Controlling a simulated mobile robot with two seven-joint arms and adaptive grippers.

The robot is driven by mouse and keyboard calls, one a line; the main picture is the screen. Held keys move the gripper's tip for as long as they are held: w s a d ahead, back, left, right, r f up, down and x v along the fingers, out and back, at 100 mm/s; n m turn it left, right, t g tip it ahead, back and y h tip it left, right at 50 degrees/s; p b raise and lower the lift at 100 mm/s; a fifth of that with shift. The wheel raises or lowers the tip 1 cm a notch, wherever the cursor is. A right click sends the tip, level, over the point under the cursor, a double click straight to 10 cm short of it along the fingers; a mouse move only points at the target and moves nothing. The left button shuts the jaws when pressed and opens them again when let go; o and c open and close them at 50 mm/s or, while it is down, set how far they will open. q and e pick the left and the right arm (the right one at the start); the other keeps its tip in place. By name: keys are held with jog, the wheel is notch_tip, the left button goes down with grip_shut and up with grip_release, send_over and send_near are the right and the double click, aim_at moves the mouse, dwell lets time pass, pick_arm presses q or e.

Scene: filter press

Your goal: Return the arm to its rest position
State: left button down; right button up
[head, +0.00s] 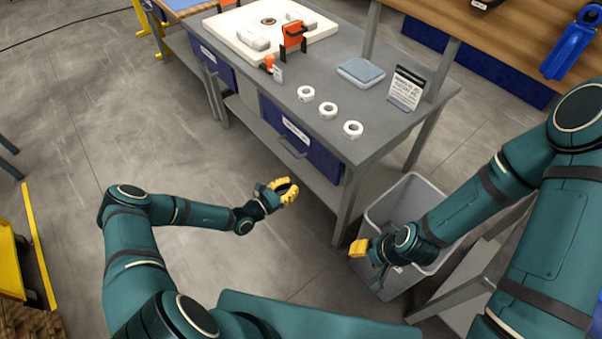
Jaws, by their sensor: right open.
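My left arm reaches in from the left, and my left gripper (286,192), with yellow fingers, hangs over the floor in front of the grey workbench. Its fingers look curved around a dark gap, and I see nothing held in it. My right arm comes in from the right. My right gripper (359,250), with yellow fingertips, is open and empty at the left side of the grey bin (424,187), below the bench top. Part of the bin is hidden behind my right forearm.
A blue drawer (300,140) faces me.

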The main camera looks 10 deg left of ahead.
pick_arm(q)
jog(key=shift+s, duration=0.15)
jog(key=s+d+r+m+g, duration=0.1)
jog(key=s+d+m+g, duration=0.4)
jog(key=s+m+g, duration=0.25)
jog(key=s+d+m+g, duration=0.6)
jog(key=s+m+g, duration=0.1)
jog(key=s, duration=0.2)
jog(key=s+a+r+m+t+y, duration=0.2)
jog(key=s+a+r+m+y, duration=0.2)
jog(key=m, duration=0.8)
notch_tip(320, 180, up, 4)
jog(key=a+y, duration=0.2)
jog(key=y, duration=0.1)
jog(key=shift+s+f+y, duration=0.2)
jog(key=shift+s+y, duration=0.1)
jog(key=shift+s, duration=0.1)
